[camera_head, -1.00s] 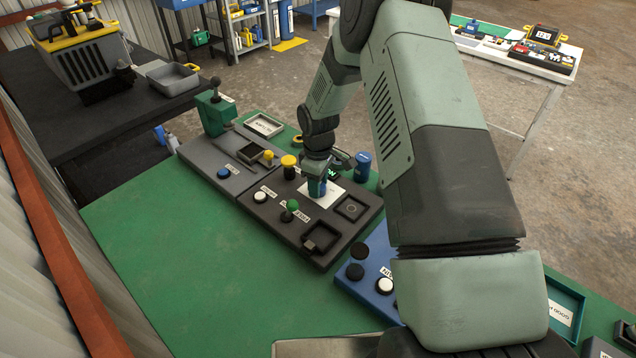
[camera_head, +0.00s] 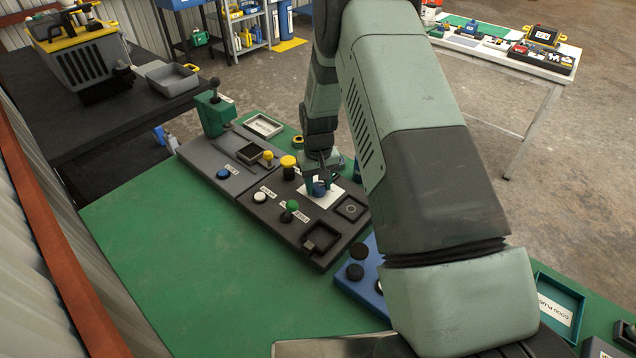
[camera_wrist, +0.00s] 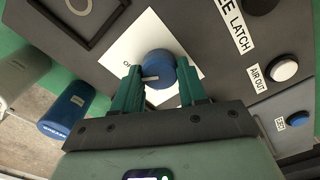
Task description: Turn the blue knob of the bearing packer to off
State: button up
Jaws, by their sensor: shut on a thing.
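The blue knob (camera_wrist: 158,68) sits on a white label plate (camera_wrist: 125,45) on the dark grey panel. A pale pointer line on the knob points to the left in the wrist view. My gripper (camera_wrist: 160,82) has its green fingers on both sides of the knob and is shut on it. In the head view my gripper (camera_head: 318,188) is over the white plate (camera_head: 335,190), and the blue knob (camera_head: 320,188) shows between the fingers. Most of the plate's lettering is hidden by the knob and fingers.
Close by on the dark panel (camera_head: 270,213) stand a yellow knob (camera_head: 288,162), a green-topped lever (camera_head: 292,206) and a white button (camera_head: 260,197). A blue cylinder (camera_wrist: 66,108) and a grey one stand beside the panel. The green bench top is clear at left.

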aim_at(318, 185)
jog(key=shift+m, duration=0.5)
jog(key=o, duration=1.1)
jog(key=shift+c, duration=0.2)
notch_tip(318, 185, up, 11)
